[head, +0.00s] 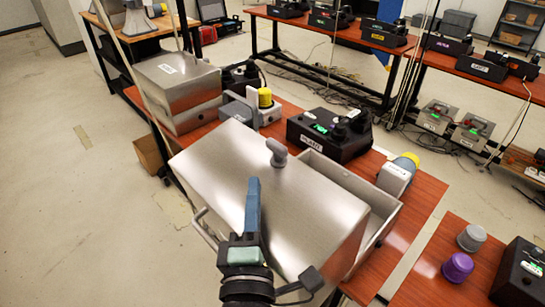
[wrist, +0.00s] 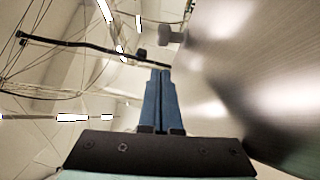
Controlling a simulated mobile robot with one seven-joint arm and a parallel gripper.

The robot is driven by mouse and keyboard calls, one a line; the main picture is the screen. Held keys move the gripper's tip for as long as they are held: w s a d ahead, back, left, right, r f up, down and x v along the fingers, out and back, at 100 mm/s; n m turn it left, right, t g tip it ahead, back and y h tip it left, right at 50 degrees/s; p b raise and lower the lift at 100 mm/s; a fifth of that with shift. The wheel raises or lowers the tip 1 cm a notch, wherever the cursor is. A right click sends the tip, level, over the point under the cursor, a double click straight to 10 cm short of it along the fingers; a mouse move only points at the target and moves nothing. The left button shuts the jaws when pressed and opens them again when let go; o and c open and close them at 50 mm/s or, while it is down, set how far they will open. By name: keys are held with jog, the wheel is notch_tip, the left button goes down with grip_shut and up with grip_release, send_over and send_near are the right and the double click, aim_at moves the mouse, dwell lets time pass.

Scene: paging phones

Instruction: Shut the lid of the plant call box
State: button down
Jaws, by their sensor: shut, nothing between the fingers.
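The plant call box is most likely the large brushed-steel box on the near wooden table. Its big hood-like lid (head: 300,195) appears raised and tilted toward me. The open, thin-walled base (head: 340,176) shows behind it at the right. A grey knob (head: 277,152) stands on the lid's far edge and also shows in the wrist view (wrist: 170,36). My gripper (head: 253,183) is shut and empty, in front of the lid in the head view. In the wrist view its blue fingers (wrist: 160,72) point up, with the steel surface close at the right. Contact cannot be told.
A black phone (head: 328,135) with a green display stands behind the box; its label is hard to read. A closed steel box (head: 178,85) stands at the far left. A purple cup-like piece (head: 457,267) and a grey one (head: 472,238) are at the right.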

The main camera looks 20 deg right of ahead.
aim_at(266, 190)
jog(key=w+d+p, duration=0.1)
jog(key=w+d+r+p, duration=0.1)
jog(key=w+d, duration=0.1)
jog(key=shift+d+r, duration=0.1)
jog(key=shift+r, duration=0.05)
jog(key=shift+w+d+p, duration=0.35)
jog(key=shift+d+p, duration=0.15)
jog(key=shift+d, duration=0.3)
